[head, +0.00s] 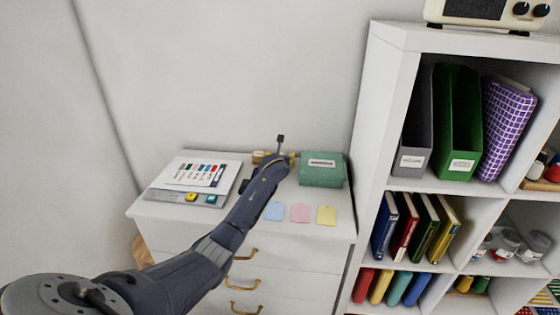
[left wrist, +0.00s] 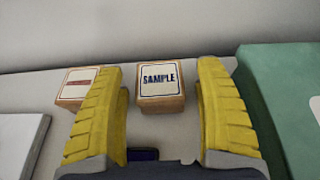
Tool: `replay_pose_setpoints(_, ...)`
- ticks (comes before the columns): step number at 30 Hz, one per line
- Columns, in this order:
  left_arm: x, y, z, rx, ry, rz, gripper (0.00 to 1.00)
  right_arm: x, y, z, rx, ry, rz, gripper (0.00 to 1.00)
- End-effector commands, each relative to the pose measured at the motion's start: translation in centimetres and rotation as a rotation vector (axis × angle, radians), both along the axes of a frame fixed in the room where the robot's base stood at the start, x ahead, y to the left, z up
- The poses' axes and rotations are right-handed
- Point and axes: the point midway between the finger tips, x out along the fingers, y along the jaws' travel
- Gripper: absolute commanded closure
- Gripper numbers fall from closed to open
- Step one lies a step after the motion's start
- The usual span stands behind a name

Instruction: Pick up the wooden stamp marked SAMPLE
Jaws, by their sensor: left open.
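The wooden stamp marked SAMPLE (left wrist: 160,90) stands on the cabinet top in the left wrist view, label facing the camera. It appears between the two yellow fingers of my left gripper (left wrist: 163,95), beyond a gap, with no visible contact. In the head view my left gripper (head: 284,157) is over the back of the cabinet top and hides this stamp. My left gripper is open and empty. A second wooden stamp with a red mark (left wrist: 76,78) stands to the left, partly behind the left finger. My right gripper is not in view.
A green box (head: 321,171) stands close on the right; it also shows in the left wrist view (left wrist: 281,85). White cards (head: 198,171) and a grey tray (head: 163,195) lie left. Three coloured tags (head: 300,213) lie in front. A shelf unit (head: 383,120) stands right.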

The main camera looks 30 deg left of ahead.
Motion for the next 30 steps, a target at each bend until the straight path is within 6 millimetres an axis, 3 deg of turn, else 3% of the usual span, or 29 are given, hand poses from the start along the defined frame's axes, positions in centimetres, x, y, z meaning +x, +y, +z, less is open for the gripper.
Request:
replay_pose_setpoints(6,0.0,0.01,0.0,0.0,0.0,0.0,0.3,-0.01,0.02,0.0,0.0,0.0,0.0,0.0)
replay_pose_setpoints(21,-0.02,0.01,-0.01,0.0,0.0,0.0,0.87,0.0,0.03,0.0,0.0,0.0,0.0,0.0)
replay_pose_setpoints(30,-0.03,0.02,0.02,0.0,0.0,0.0,0.87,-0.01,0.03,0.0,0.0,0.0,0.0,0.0)
